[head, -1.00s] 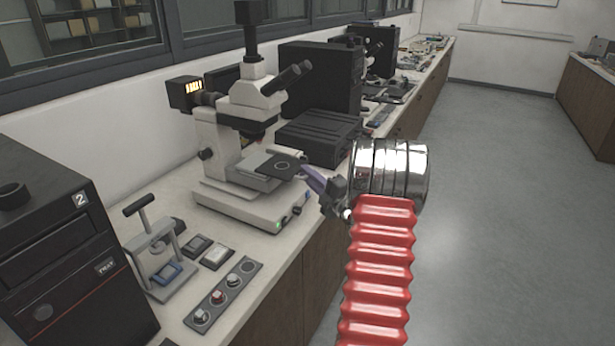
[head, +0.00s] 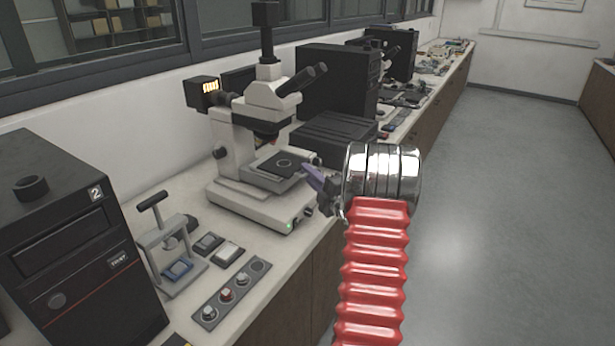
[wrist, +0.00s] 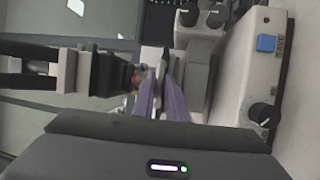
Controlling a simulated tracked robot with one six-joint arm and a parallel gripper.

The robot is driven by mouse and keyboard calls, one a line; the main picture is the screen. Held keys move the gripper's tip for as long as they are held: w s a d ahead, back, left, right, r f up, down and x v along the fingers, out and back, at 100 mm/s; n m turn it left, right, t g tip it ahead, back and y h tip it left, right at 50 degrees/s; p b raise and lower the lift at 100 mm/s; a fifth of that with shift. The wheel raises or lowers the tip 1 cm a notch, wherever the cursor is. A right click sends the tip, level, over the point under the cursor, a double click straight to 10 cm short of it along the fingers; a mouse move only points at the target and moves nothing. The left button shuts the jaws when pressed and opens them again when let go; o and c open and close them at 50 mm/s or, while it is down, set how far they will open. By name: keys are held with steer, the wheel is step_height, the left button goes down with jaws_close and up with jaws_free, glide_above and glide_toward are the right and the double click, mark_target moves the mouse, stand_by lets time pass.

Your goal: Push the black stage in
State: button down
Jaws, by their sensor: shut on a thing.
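The black stage (head: 278,164) is a flat dark plate with a round ring in it. It sits on the white microscope (head: 238,150), below its objectives and over its base. My gripper (head: 307,172) is at the right edge of the stage, its purple fingers pointing left toward the microscope. In the wrist view, the fingers (wrist: 161,92) are close together, and their tips meet a thin edge that is hard to make out. The gripper is shut on the stage at this edge. The fingers hide part of the contact.
A black box (head: 333,139) stands behind the microscope to the right. A small press (head: 165,245), a dark strip with round samples (head: 232,292) and a black computer case (head: 75,240) are at the left. The floor (head: 480,200) to the right is clear.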

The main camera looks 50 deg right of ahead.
steer(key=shift+r, duration=0.2)
steer(key=c, duration=1.8)
jaws_free()
steer(key=shift+s+f, duration=0.1)
steer(key=shift+c, duration=0.2)
steer(key=v, duration=1.3)
steer(key=shift+s+f, duration=0.15)
steer(key=shift+s, duration=0.25)
